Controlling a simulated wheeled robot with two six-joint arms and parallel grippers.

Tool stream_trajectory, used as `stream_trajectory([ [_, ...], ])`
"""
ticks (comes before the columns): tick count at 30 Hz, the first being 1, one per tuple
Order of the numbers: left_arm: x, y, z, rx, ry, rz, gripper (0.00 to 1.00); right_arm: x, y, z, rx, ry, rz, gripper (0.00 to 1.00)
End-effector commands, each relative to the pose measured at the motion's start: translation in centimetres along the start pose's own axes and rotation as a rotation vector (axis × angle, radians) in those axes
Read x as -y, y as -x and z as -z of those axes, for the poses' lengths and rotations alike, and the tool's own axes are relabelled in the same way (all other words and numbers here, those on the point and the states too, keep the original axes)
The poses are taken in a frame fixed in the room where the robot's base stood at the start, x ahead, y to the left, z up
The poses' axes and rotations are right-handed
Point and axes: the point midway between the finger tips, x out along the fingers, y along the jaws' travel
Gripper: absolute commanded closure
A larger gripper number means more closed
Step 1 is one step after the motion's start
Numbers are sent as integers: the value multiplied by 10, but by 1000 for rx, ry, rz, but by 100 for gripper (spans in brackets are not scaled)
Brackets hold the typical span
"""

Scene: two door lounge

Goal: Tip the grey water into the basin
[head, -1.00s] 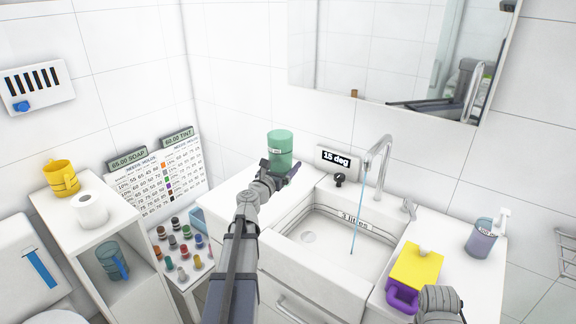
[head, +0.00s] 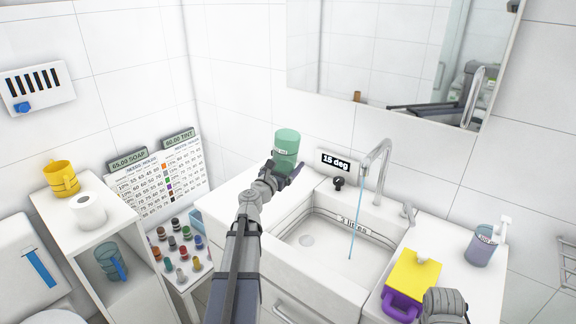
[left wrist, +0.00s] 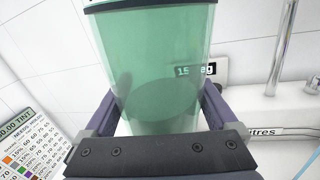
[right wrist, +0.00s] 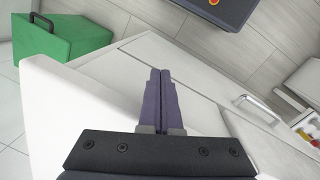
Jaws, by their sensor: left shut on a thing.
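My left gripper (head: 281,170) is shut on a green see-through cup (head: 287,148). It holds the cup, leaning slightly, above the counter at the left of the basin. The cup fills the left wrist view (left wrist: 155,65) between the two fingers; I cannot tell the colour of what is in it. The white basin (head: 283,255) has a "3 litres" mark on its wall, and a thin blue stream (head: 352,235) runs into it from the tap (head: 379,165). My right gripper (right wrist: 161,85) is shut and empty in the right wrist view; its fingertips are hidden in the head view.
A purple and yellow jug-like container (head: 413,272) stands on the counter right of the basin. A greyish pump bottle (head: 481,245) stands behind it. A "15 deg" sign (head: 335,162) is behind the basin. Shelves, small bottles and a yellow mug (head: 61,180) are at left.

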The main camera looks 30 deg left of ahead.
Motion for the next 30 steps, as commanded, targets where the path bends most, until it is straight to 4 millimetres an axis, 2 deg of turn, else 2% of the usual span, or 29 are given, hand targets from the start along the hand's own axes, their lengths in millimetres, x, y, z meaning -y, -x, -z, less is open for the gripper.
stream_trajectory([
  [17, -1, 0, -2, 5, -33, 0, 91, 0, 1, 0, 0, 0, 0, 100],
  [30, -3, 0, -13, 28, -177, 1, 91, -1, 7, 0, 0, 0, 0, 100],
])
